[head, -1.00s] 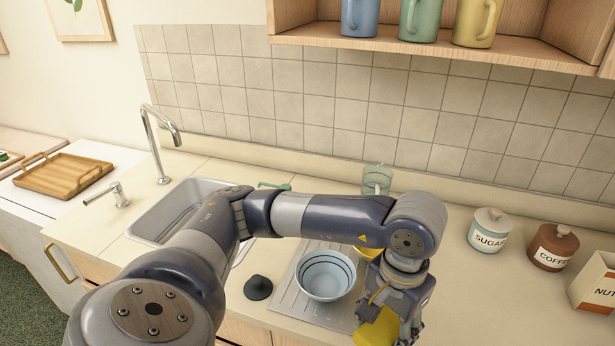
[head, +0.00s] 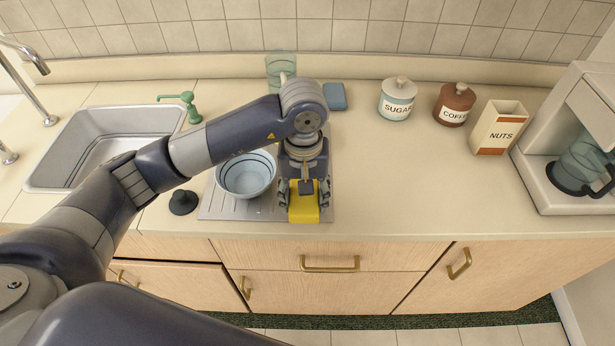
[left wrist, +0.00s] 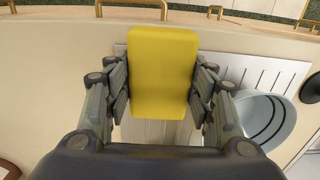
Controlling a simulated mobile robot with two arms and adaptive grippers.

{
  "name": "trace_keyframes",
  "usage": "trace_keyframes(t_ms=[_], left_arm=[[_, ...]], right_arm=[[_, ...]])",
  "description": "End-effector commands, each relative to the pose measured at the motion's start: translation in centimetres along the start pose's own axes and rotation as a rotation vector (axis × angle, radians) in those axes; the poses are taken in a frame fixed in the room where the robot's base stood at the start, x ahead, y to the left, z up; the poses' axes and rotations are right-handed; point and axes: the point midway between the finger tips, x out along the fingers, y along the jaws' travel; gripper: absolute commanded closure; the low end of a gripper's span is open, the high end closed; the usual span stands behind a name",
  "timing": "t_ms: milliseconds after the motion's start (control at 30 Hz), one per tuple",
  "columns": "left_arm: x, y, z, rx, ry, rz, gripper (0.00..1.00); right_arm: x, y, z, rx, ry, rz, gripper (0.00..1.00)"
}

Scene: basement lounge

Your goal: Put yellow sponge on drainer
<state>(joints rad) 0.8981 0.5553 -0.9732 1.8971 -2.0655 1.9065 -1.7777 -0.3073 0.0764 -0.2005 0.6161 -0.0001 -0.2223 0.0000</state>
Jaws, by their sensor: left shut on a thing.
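The yellow sponge (head: 304,207) is held in my left gripper (head: 304,192). In the left wrist view the sponge (left wrist: 163,72) sits between the two fingers of the left gripper (left wrist: 163,95). The metal drainer (head: 230,208) is a flat ridged plate on the counter; it also shows in the left wrist view (left wrist: 262,73). The sponge is over the right part of the drainer, near its front edge. I cannot tell whether it touches the drainer. My left arm hides part of the drainer. My right gripper is not in view.
A pale blue bowl (head: 246,176) stands on the drainer, left of the gripper. A dark stopper (head: 183,202) and the sink (head: 100,140) lie further left. A glass (head: 281,70), a blue block (head: 335,96) and a sugar jar (head: 397,99) stand behind.

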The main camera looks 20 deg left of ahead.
Motion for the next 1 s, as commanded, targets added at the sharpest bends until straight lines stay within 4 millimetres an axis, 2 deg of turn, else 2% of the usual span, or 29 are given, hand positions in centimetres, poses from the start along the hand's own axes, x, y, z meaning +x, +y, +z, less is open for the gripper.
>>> trace_keyframes(t_ms=[33,200,500,733,1000], left_arm=[[-0.2,0.2,-1.0,-0.003,-0.003,-0.002,0.68],[0.2,0.7,-3.8,-0.001,-0.002,-0.001,0.68],[0.5,1.0,-5.9,-0.002,-0.001,-0.001,0.68],[3.5,1.0,-5.7,0.0,-0.004,-0.001,0.68],[4.1,1.0,-5.8,0.002,0.001,0.0,0.68]], right_arm=[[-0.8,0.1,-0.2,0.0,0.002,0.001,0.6],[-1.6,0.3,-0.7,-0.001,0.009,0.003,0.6],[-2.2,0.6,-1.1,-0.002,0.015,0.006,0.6],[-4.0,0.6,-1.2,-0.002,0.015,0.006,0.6],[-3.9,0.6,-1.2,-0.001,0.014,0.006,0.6]])
